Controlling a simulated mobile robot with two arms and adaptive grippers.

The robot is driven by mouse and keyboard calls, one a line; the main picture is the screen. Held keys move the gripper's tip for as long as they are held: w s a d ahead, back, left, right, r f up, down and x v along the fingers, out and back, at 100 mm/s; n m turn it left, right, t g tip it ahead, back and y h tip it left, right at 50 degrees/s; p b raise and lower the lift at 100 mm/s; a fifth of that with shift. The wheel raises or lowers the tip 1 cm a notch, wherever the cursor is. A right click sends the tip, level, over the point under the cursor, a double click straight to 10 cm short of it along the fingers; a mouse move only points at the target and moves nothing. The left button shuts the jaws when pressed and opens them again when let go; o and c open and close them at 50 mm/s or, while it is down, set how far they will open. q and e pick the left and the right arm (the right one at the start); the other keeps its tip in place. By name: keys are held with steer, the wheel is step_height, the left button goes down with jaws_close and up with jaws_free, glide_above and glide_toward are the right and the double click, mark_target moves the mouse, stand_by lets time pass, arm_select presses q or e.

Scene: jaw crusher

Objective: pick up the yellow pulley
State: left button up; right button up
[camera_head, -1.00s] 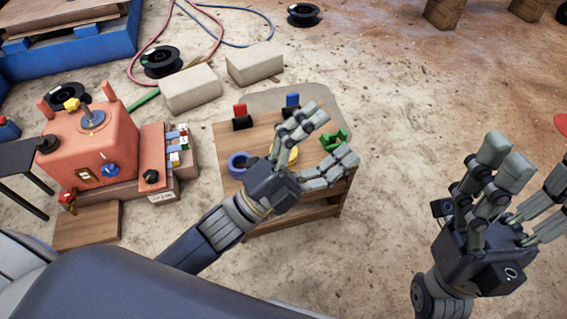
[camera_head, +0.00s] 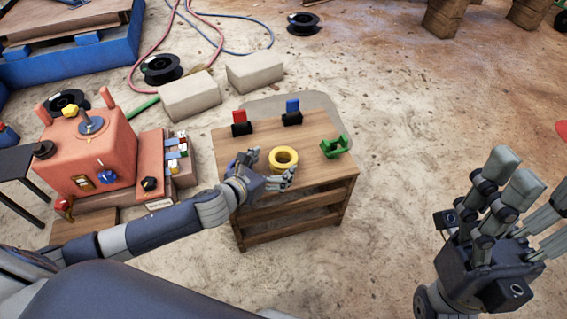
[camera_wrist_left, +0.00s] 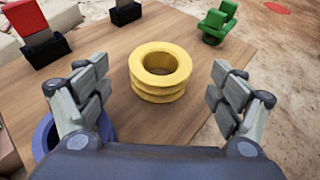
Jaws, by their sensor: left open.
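The yellow pulley (camera_head: 283,160) is a grooved ring lying flat on the small wooden table (camera_head: 310,188). My left gripper (camera_head: 267,172) is open beside the pulley, on its left and near side. In the left wrist view the pulley (camera_wrist_left: 161,70) sits ahead of and between the spread fingers of my left gripper (camera_wrist_left: 160,92), with gaps on both sides. My right gripper (camera_head: 508,185) is raised at the right, away from the table, with its fingers apart and nothing seen in it.
A blue ring (camera_wrist_left: 48,135) is partly hidden by the left fingers. A red part (camera_head: 240,122), a blue part (camera_head: 292,112) and a green part (camera_head: 335,147) stand along the table's far and right sides. The orange machine (camera_head: 88,152) stands left of the table.

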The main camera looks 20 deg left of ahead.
mark_target(288, 153)
arm_select(q)
steer(key=b+x, duration=0.2)
steer(key=x, duration=0.4)
steer(key=c, duration=1.7)
steer(key=shift+r, duration=0.3)
